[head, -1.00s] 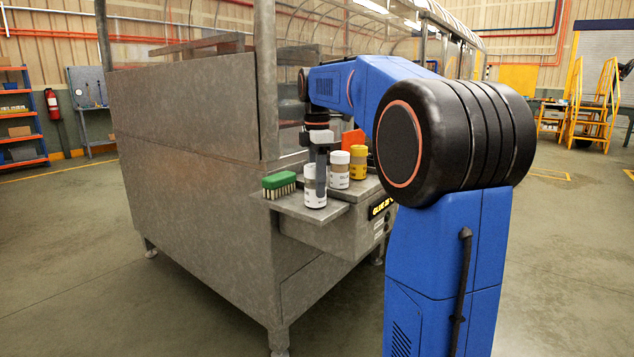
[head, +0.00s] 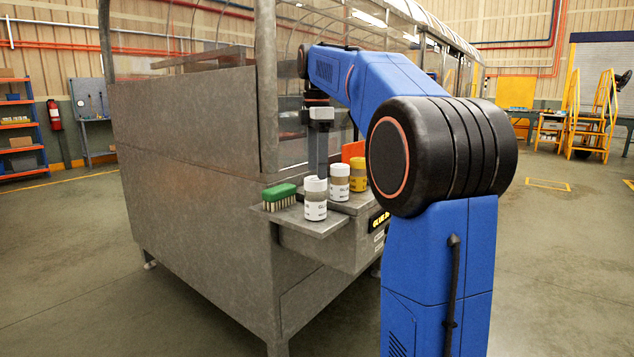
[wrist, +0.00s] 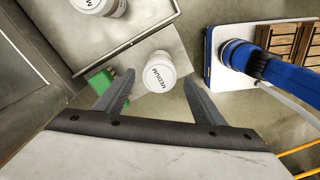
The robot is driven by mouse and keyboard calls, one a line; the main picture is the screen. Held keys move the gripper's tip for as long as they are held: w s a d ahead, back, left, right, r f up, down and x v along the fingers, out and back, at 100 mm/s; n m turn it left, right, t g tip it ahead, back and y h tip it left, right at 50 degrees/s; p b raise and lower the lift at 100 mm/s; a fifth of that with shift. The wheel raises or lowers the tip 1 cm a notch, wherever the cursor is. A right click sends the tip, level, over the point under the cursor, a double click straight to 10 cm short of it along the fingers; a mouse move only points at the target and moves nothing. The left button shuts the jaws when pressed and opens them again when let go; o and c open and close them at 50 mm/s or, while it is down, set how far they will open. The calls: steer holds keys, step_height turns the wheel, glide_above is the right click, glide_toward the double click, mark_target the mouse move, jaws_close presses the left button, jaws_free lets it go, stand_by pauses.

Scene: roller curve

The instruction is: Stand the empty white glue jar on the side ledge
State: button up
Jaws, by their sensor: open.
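A white-lidded glue jar (head: 315,198) stands upright on the side ledge (head: 290,219). Its white lid (wrist: 159,72), marked "MEDIUM", shows in the wrist view between and beyond my fingertips. My gripper (head: 318,155) is open, above and behind this jar in the head view, and apart from it. In the wrist view the gap between my open fingers (wrist: 155,85) is empty. Whether the ledge jar is empty I cannot tell.
A green-backed brush (head: 279,196) lies on the ledge left of the jar. An orange panel (head: 353,151) stands behind the jars. The grey machine's wall and upright post (head: 266,90) rise close on the left.

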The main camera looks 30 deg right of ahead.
steer(key=shift+r, duration=1.7)
